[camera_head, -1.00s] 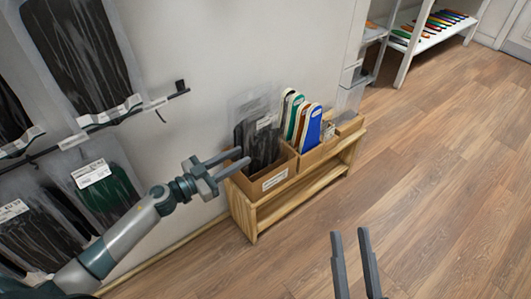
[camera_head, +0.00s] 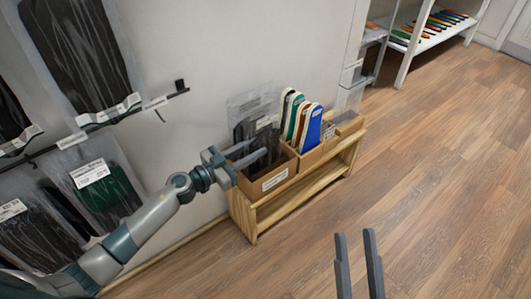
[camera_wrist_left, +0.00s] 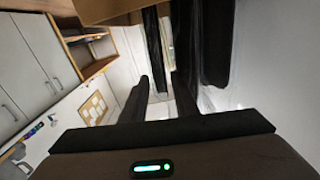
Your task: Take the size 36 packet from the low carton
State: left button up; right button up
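The low carton (camera_head: 275,181), brown with a white label, stands on a low wooden bench by the wall. Clear packets with black contents (camera_head: 243,118) stand upright in it; their size marks are too small to read. Dark packets also hang into the left wrist view (camera_wrist_left: 215,45). My left gripper (camera_head: 259,147) is open, its fingers pointing right across the front of the packets in the head view. My right gripper (camera_head: 355,235) is open and empty over the floor.
Green, white and blue insoles (camera_head: 311,125) stand in the compartment to the right on the wooden bench (camera_head: 287,207). More packets (camera_head: 92,178) hang from wall rails at the left. A white shelf (camera_head: 405,62) stands at the back. The floor at right is clear.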

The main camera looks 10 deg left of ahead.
pick_arm(q)
jog(key=shift+w+d, duration=0.3)
jog(key=shift+w, duration=0.1)
pick_arm(e)
jog(key=shift+w+d+r+t, duration=0.1)
jog(key=shift+w+r+t, duration=0.2)
jog(key=shift+r, duration=0.15)
pick_arm(q)
grip_shut()
pick_arm(e)
jog(key=shift+s+f, duration=0.15)
jog(key=shift+f, duration=0.05)
jog(key=shift+s+f, duration=0.1)
jog(key=shift+f, duration=0.1)
pick_arm(q)
jog(key=shift+r, duration=0.15)
